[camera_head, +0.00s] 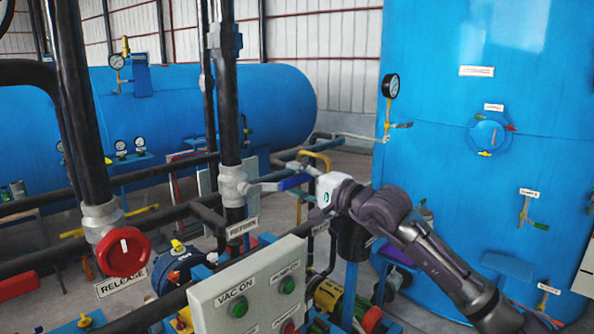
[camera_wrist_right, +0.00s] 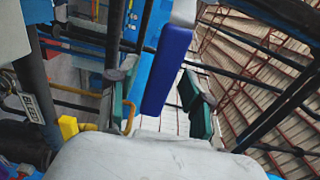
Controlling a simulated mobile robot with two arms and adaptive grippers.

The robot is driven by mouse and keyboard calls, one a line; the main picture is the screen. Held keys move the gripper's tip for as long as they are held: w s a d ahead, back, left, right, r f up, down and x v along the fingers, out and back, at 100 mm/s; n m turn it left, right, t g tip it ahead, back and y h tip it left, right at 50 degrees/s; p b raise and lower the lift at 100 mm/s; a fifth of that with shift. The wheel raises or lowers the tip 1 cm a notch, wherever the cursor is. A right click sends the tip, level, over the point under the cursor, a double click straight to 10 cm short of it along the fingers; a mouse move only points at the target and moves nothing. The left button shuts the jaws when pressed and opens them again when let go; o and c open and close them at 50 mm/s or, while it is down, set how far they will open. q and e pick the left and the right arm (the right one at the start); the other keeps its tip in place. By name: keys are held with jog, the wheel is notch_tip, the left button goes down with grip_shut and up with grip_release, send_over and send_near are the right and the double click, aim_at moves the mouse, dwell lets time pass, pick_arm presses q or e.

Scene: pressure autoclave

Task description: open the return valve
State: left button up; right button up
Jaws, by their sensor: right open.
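The return valve (camera_head: 232,186) is a grey metal body on a dark vertical pipe, above a label reading RETURN (camera_head: 242,228). Its blue lever handle (camera_head: 295,181) points right, roughly across the pipe. In the right wrist view the blue handle (camera_wrist_right: 168,72) reaches down between the green finger pads. My right gripper (camera_head: 311,184) is open at the handle's right end. I cannot tell whether either pad touches the handle. My left gripper is not in view.
A red release knob (camera_head: 123,251) hangs at the left. A control box (camera_head: 252,290) with green and red buttons stands in front below the valve. Dark pipes run behind it. A large blue tank (camera_head: 465,70) stands at the right, and a lying blue vessel (camera_head: 220,100) at the back.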

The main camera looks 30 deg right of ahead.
jog(key=shift+w, duration=0.15)
grip_shut()
